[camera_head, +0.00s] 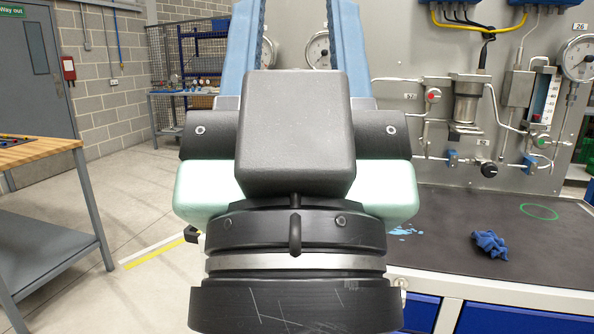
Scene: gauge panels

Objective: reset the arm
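My gripper (296,30) fills the middle of the head view, seen from behind, with its dark wrist, black housing and pale green sides close to the camera. Its two blue fingers reach up to the top edge of the picture and stand wide apart. The gap between them shows only the panel and gauges behind, so it looks empty. The fingertips are cut off by the top edge. My gripper hides the middle of the panel and part of the bench.
A grey gauge panel (398,55) with pipes, valves and a round gauge (577,58) stands behind the dark bench top (450,215). A crumpled blue cloth (489,244) lies on the bench. A wood-topped table (35,152) is at left; floor between is clear.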

